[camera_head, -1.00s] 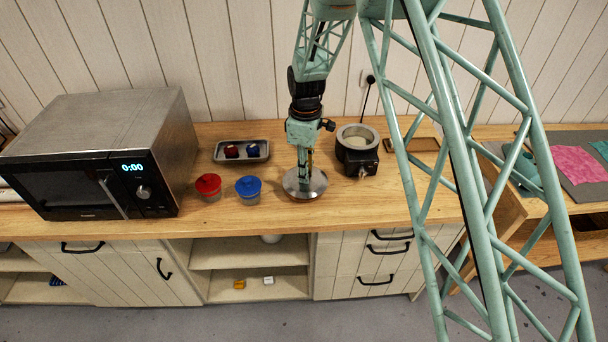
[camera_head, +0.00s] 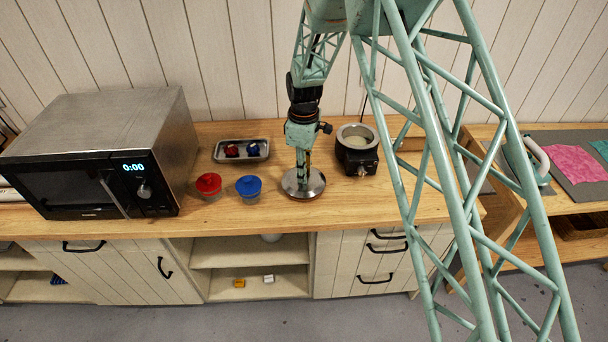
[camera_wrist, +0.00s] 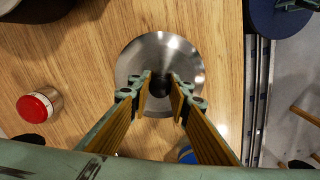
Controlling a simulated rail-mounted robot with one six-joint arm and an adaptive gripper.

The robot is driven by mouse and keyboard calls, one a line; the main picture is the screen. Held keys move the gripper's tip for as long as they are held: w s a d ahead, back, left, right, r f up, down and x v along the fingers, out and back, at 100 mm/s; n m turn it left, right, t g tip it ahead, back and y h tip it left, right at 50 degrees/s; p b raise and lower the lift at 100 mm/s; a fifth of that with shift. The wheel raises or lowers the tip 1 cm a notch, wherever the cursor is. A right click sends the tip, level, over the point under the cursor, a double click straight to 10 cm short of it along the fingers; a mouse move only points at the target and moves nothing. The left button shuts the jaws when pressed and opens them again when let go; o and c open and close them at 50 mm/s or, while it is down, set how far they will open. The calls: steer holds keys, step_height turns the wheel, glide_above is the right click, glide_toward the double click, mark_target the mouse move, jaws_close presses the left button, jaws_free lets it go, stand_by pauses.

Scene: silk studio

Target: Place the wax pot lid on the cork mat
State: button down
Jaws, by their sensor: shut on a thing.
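The wax pot lid (camera_head: 303,184) is a round, shiny metal disc with a dark knob. In the head view it is low over the wooden counter, in front and left of the wax pot (camera_head: 357,150); I cannot tell whether it touches the wood. My gripper (camera_wrist: 160,88) points down, with both fingers shut on the knob above the lid (camera_wrist: 160,50). The wax pot is dark with a light ring-shaped rim and is uncovered. I cannot make out the cork mat; my arm's lattice covers the counter right of the pot.
Red-lidded (camera_head: 208,184) and blue-lidded (camera_head: 249,187) jars stand left of the lid. Behind them is a metal tray (camera_head: 222,157) with red and blue items. A microwave (camera_head: 100,150) fills the left side. The front counter strip is clear.

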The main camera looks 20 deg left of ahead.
steer(key=shift+f, duration=0.55)
steer(key=shift+f, duration=0.15)
steer(key=c, duration=2.4)
jaws_free()
steer(key=shift+r+b, duration=0.4)
steer(key=shift+r, duration=5.75)
